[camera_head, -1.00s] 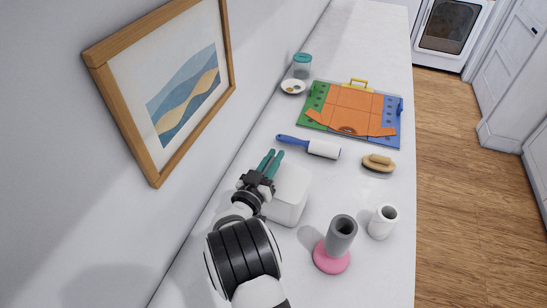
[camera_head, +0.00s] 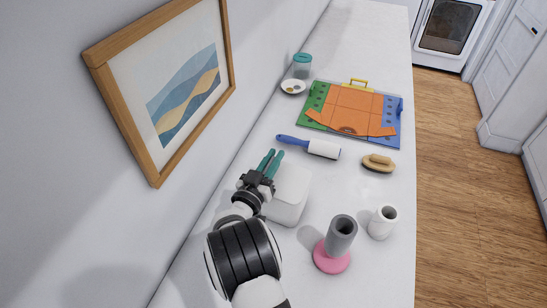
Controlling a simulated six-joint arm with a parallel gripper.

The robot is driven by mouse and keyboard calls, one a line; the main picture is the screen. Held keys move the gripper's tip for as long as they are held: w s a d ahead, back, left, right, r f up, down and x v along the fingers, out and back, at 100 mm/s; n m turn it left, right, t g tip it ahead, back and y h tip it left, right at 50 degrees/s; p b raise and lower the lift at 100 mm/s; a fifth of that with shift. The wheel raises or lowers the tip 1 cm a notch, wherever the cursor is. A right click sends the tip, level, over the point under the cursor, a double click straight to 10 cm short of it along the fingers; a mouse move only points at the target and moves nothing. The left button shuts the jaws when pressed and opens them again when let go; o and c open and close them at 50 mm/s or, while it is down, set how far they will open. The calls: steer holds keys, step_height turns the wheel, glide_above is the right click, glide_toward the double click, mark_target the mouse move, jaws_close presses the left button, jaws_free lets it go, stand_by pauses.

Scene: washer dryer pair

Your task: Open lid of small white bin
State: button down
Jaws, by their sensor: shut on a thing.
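The small white bin (camera_head: 290,196) stands on the white counter, left of centre, with its pale lid on top. The lid looks down, though the arm hides the bin's left side. My gripper (camera_head: 270,161) has teal fingers and is at the bin's back left edge, beside the wall. Its fingers are nearly together and point away from the camera. What lies between them is too small to make out; it may be the edge of the lid.
A lint roller (camera_head: 322,149) lies just beyond the bin. A wooden brush (camera_head: 379,162), a grey cup on a pink base (camera_head: 341,235) and a white cup (camera_head: 383,221) stand to the right. A folding board (camera_head: 350,110) lies farther back. The framed picture (camera_head: 168,80) hangs at left.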

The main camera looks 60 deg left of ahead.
steer(key=shift+r, duration=0.15)
steer(key=r+m, duration=0.1)
steer(key=d+r+m, duration=0.1)
steer(key=shift+w+m, duration=0.3)
steer(key=shift+w, duration=0.1)
steer(key=w+d+r+m, duration=0.4)
steer(key=w+d+m, duration=0.3)
steer(key=m, duration=0.5)
steer(key=shift+w+d+r+m, duration=0.2)
steer(key=shift+d+r+m, duration=0.15)
steer(key=shift+d, duration=0.55)
steer(key=c, duration=0.8)
jaws_free()
steer(key=shift+c, duration=0.2)
